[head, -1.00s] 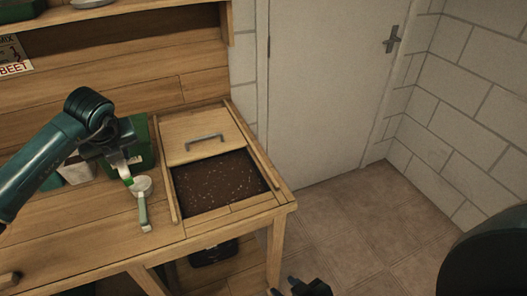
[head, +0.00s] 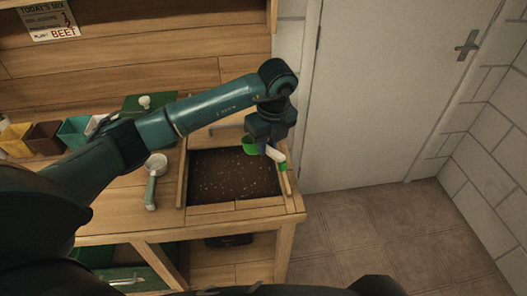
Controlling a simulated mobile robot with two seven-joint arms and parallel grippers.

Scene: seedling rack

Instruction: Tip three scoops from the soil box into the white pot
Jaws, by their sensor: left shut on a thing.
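My left gripper (head: 268,144) is shut on a scoop with a green cup (head: 250,146) and a white handle with a green end (head: 277,157). The scoop is over the back right of the soil box; whether it touches the soil or holds any is not clear. The soil box (head: 236,208) is a wooden bin set in the bench, its dark soil (head: 230,178) open to view. A white thing (head: 97,123), perhaps the white pot, shows partly behind my left arm. My right gripper does not show.
A second scoop with a grey-white bowl and pale green handle (head: 151,192) lies on the bench left of the soil box. A green box with a white knob (head: 144,101) and yellow (head: 14,138), brown (head: 45,138) and teal (head: 75,131) containers stand behind my arm.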

